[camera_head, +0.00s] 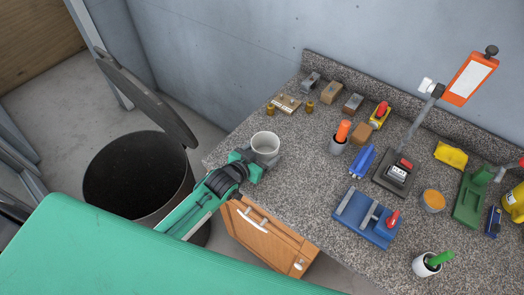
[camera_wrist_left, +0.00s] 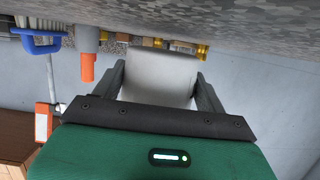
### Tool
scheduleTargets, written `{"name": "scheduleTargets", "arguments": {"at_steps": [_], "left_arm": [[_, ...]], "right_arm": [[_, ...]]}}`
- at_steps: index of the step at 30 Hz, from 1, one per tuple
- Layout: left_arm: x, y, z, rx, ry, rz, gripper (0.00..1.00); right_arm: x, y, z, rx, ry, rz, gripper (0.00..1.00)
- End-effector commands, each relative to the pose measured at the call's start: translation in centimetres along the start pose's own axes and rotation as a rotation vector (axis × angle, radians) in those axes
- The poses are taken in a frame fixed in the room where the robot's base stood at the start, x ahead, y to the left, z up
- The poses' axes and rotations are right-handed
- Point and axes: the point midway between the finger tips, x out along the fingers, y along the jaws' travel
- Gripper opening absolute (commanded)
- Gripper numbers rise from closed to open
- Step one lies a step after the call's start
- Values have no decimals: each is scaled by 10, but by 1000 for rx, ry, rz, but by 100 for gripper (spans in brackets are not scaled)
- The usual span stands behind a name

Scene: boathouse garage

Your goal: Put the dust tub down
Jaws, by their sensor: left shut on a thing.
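The dust tub (camera_head: 265,143) is a small white cup-like tub near the counter's left front edge. My left gripper (camera_head: 254,160) is shut on it. In the left wrist view the white tub (camera_wrist_left: 160,75) sits between the two dark fingers of the left gripper (camera_wrist_left: 160,92). The tub looks upright in the head view, with its open top facing up. I cannot tell whether its base touches the speckled counter (camera_head: 318,172). My right gripper is not in view.
A large dark bin (camera_head: 190,190) with its lid raised stands left of the counter. Small blocks (camera_head: 331,92) line the back. Bare counter lies between.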

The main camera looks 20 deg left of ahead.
Motion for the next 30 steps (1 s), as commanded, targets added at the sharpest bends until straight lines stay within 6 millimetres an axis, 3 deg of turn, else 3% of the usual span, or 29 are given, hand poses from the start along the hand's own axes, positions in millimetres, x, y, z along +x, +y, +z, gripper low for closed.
{"name": "scheduleTargets", "arguments": {"at_steps": [30], "left_arm": [[4, 0, 14, 0, 1, -1, 48]], "right_arm": [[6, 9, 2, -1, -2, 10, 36]]}}
